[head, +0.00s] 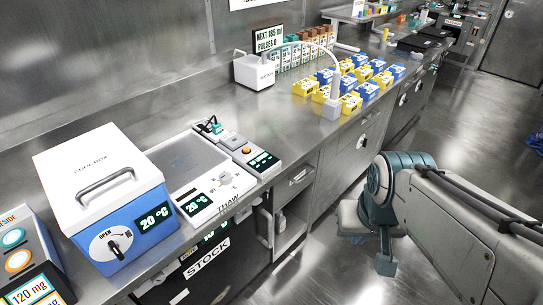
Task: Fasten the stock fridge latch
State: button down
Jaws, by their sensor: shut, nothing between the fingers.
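The stock fridge is under the counter at the lower middle, marked by a white STOCK label (207,258). A dark display with green figures shows above the label, partly cut off by the counter edge. The fridge front is dark and seen steeply from above. A pale upright bar (265,227) stands near its right side; I cannot tell whether it is a handle. I cannot make out the fridge latch or whether the door is fully closed. My arm reaches in from the right over the floor, bent at a teal joint. My gripper cannot be made out.
The counter holds a blue and white cool box (105,195) with a dial marked OPEN, a thaw plate (190,165), a dosing device (35,262), and yellow and blue boxes (350,86). An open shelf bay (290,226) is right of the fridge. The aisle floor (325,265) looks clear.

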aim_at(264, 196)
jog(key=u, duration=1.15)
jog(key=i, duration=0.4)
jog(key=z, duration=1.75)
